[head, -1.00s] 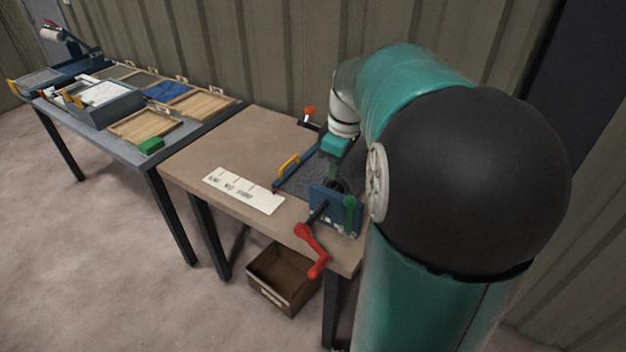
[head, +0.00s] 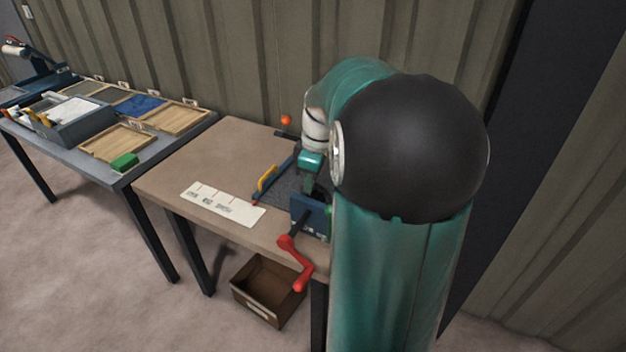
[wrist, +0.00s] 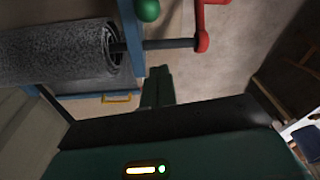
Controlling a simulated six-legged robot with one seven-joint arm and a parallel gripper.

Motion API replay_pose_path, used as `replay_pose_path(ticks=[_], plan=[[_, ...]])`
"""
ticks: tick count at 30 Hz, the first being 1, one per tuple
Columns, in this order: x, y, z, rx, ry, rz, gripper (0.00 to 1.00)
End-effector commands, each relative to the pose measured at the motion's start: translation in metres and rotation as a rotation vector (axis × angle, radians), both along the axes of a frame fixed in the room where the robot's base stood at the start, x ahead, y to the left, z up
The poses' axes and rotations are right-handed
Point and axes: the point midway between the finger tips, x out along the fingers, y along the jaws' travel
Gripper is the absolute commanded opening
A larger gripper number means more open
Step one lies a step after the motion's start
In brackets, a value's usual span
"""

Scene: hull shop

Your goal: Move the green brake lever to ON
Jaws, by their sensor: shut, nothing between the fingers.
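The green brake lever (head: 330,216) is mostly hidden behind my arm in the head view, beside the blue end plate (head: 308,212) of the machine on the near bench. In the wrist view its round green knob (wrist: 147,10) shows at the top edge, in front of the blue plate (wrist: 130,42). My gripper (wrist: 159,72) is shut and empty, its fingertips below the knob in that picture and apart from it. The ON marking is not readable in either view.
A red crank (head: 294,262) on a dark shaft sticks out in front of the plate; it also shows in the wrist view (wrist: 202,40). A grey roller (wrist: 60,52) lies left of the plate. A yellow handle (head: 267,178), white label strip (head: 222,204) and brown floor box (head: 268,290) are nearby.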

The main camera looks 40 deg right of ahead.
Motion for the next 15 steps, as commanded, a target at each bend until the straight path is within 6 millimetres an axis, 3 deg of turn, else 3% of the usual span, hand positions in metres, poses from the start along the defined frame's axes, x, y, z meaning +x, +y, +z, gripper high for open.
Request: replay_pose_path(ticks=[10,15], plan=[[0.009,0.008,-0.070,0.004,0.003,0.001,0.00],[-0.012,-0.006,-0.064,-0.001,-0.002,-0.003,0.00]])
